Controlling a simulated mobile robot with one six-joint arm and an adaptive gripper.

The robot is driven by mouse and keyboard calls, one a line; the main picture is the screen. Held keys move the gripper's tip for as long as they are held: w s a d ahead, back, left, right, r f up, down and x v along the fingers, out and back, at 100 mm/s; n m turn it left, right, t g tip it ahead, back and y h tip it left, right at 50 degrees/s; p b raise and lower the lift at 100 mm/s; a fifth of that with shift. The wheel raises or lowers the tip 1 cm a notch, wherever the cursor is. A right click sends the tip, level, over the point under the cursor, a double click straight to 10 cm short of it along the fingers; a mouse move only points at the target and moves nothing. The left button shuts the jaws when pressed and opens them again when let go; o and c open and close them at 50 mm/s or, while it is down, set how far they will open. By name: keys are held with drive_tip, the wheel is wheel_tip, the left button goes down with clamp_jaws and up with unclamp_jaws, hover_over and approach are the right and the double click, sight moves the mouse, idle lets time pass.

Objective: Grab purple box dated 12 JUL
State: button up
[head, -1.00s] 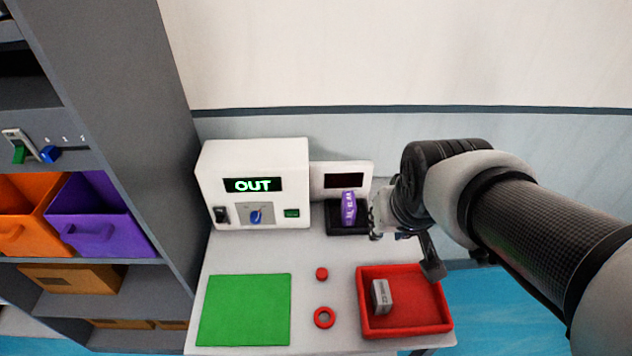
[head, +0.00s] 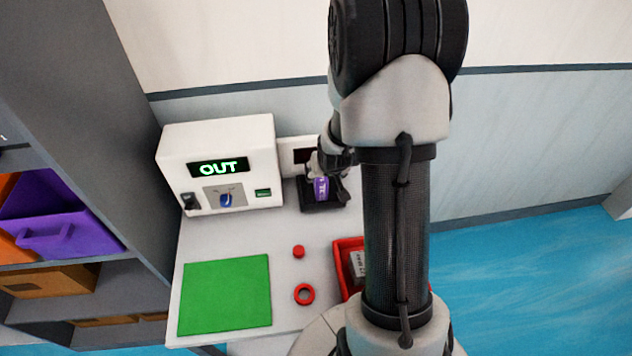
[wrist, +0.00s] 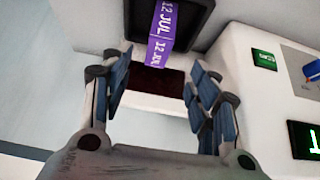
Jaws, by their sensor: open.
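The purple box (head: 321,188) stands on the black pad (head: 312,206) of the small white unit at the back of the table. In the wrist view the purple box (wrist: 161,32) shows the printed date "12 JUL" on two faces. My gripper (wrist: 155,88) is open and empty, with its two blue-padded fingers apart. The box is ahead of the fingers, between their lines, and not between the pads. In the head view my arm partly covers the gripper and the box's top.
A green mat (head: 225,295), a red button (head: 299,251) and a red ring (head: 304,294) lie on the table. My arm partly hides a red tray (head: 341,262) holding a grey box (head: 358,262).

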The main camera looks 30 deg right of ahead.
sight(322, 182)
drive_tip(key=b+x, duration=0.1)
drive_tip(key=x, duration=0.5)
drive_tip(key=shift+w+f, duration=0.1)
drive_tip(key=shift+f, duration=0.15)
drive_tip(key=x, duration=0.2)
drive_tip(key=b+x, duration=0.1)
drive_tip(key=x, duration=0.1)
drive_tip(key=b+x, duration=0.1)
drive_tip(key=shift+w+d+f, duration=0.15)
drive_tip(key=shift+w+d, duration=0.25)
drive_tip(key=shift+w, duration=0.05)
clamp_jaws()
